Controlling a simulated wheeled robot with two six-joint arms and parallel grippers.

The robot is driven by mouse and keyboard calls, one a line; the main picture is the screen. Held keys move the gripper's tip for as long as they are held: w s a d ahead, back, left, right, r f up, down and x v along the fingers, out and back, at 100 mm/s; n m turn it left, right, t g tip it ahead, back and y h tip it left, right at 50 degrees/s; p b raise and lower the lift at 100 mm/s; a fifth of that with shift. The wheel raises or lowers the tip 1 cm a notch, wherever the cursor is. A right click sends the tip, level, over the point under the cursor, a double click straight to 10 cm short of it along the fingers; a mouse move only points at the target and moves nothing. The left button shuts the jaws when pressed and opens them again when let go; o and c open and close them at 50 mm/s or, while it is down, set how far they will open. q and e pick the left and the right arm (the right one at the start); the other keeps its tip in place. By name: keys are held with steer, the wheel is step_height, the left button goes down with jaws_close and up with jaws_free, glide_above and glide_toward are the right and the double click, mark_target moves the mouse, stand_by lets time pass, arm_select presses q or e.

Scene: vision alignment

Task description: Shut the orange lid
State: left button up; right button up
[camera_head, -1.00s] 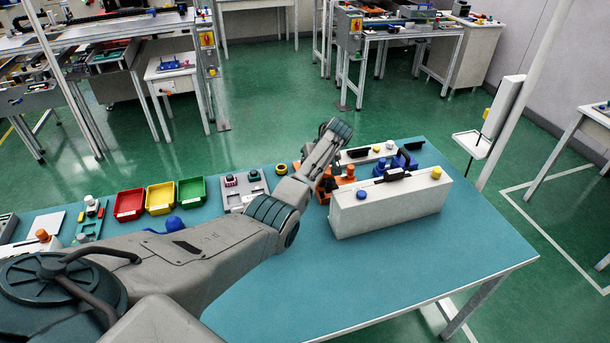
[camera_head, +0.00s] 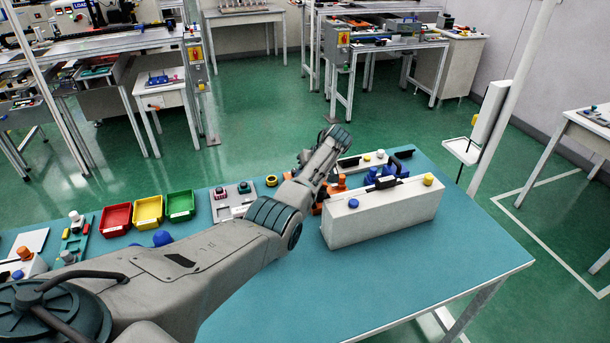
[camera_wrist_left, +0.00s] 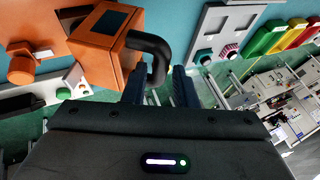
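In the left wrist view an orange box-like part (camera_wrist_left: 88,55), which I take to be the lid, stands at the upper left, tilted in the picture. A thick black hooked handle (camera_wrist_left: 158,52) sticks out from it. My left gripper (camera_wrist_left: 158,84) has its two dark fingers apart, with the handle's bent end between them. Clear gaps seem to show on both sides; contact cannot be told. In the head view some orange (camera_head: 335,187) shows beside my left wrist, and the arm hides most of it and the fingers. My right gripper is in neither view.
A long white box (camera_head: 370,222) with a blue and a yellow knob stands right of my wrist. Red (camera_head: 117,219), yellow (camera_head: 148,211) and green (camera_head: 180,205) bins stand to the left. The front right of the teal table (camera_head: 440,260) is clear.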

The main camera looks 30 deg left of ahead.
arm_select(q)
steer(key=b+v, duration=0.3)
steer(key=v, duration=0.7)
steer(key=shift+d+r, duration=0.2)
steer(key=shift+r, duration=0.15)
